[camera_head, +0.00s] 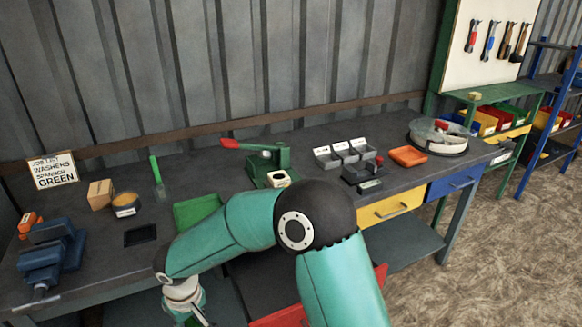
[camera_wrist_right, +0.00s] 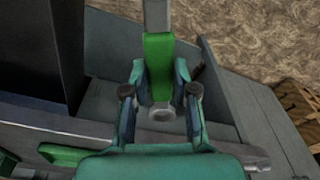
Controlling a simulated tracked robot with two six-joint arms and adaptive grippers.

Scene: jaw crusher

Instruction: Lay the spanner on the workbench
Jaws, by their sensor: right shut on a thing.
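The spanner (camera_wrist_right: 158,65) has a green grip with grey metal at both ends. In the right wrist view it lies between the fingers of my right gripper (camera_wrist_right: 160,98), which is shut on it. In the head view my right gripper (camera_head: 190,310) is low at the bottom edge, by the workbench's front side, and the arm hides much of that area. The spanner cannot be made out clearly there. The dark workbench (camera_head: 100,272) runs along the corrugated wall. My left gripper is not in view.
A sign (camera_head: 53,170) mentions washers, spanner and green. Bench space left of the arm is partly clear.

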